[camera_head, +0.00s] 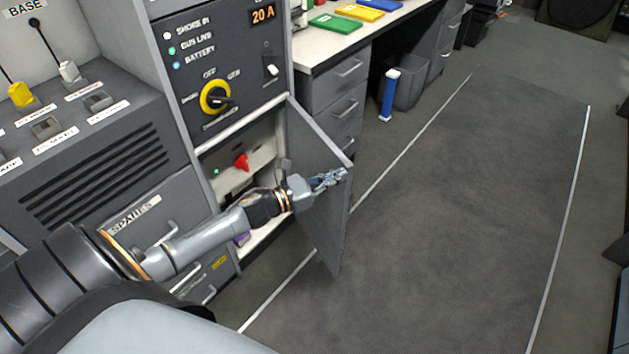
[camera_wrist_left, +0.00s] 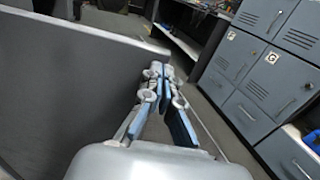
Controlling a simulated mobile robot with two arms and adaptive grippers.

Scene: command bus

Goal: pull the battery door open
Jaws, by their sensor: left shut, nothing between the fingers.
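The battery door (camera_head: 316,190) is a grey panel hinged at the cabinet's right side. It stands swung well out from the cabinet, over the floor. Behind it the compartment (camera_head: 225,170) is exposed, with a red knob (camera_head: 242,162) and a small green light. My left gripper (camera_head: 335,178) is at the inner face of the door near its free upper edge, shut with nothing between the fingers. In the left wrist view the door (camera_wrist_left: 70,95) fills the left side and the shut fingers (camera_wrist_left: 160,85) are beside its edge. I cannot tell whether they touch it. My right gripper is not in view.
The control panel (camera_head: 215,70) with a yellow rotary switch is above the compartment. A desk with drawers (camera_head: 335,95) stands behind the door, with a blue cylinder (camera_head: 389,95) on the floor. Grey lockers (camera_wrist_left: 265,75) show in the wrist view. The floor at right (camera_head: 470,200) is clear.

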